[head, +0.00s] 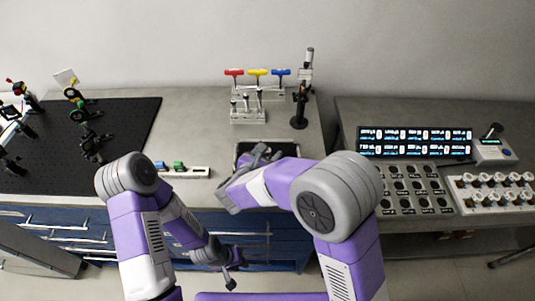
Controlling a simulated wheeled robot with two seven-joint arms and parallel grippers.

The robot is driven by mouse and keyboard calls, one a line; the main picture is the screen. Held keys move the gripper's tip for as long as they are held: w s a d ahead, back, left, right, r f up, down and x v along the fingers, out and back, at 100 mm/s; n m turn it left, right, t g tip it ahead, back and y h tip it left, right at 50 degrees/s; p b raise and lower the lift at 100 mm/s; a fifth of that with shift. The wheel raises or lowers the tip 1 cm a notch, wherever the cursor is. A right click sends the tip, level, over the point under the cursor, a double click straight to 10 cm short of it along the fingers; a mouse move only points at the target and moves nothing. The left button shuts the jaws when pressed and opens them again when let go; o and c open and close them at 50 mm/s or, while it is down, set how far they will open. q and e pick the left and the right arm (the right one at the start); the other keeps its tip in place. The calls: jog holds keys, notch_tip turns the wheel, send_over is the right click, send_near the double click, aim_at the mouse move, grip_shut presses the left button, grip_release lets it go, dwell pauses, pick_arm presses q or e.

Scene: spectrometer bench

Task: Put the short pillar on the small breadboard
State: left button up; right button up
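I cannot single out the short pillar with certainty. Several small metal posts (247,100) stand in a light holder at the back middle. I cannot clearly identify the small breadboard; a dark rectangular piece with a pale rim (296,149) lies at the bench's front, partly covered by my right arm. My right gripper (262,155) is low over this dark piece; its fingertips are too small and covered to read, and I see no object clearly in it. My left gripper (231,272) hangs in front of the blue drawers, below the bench top, away from the objects; its opening is unclear.
A large black breadboard (120,120) with optics mounts fills the left. A pale strip (185,172) with blue and green pieces lies near the front edge. Red, yellow and blue T-handles (257,73) and a black stand (299,108) are behind. Control panels (415,142) stand right.

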jog(key=shift+r, duration=0.25)
jog(key=p+v, duration=0.1)
jog(key=v, duration=1.1)
jog(key=shift+f, duration=0.1)
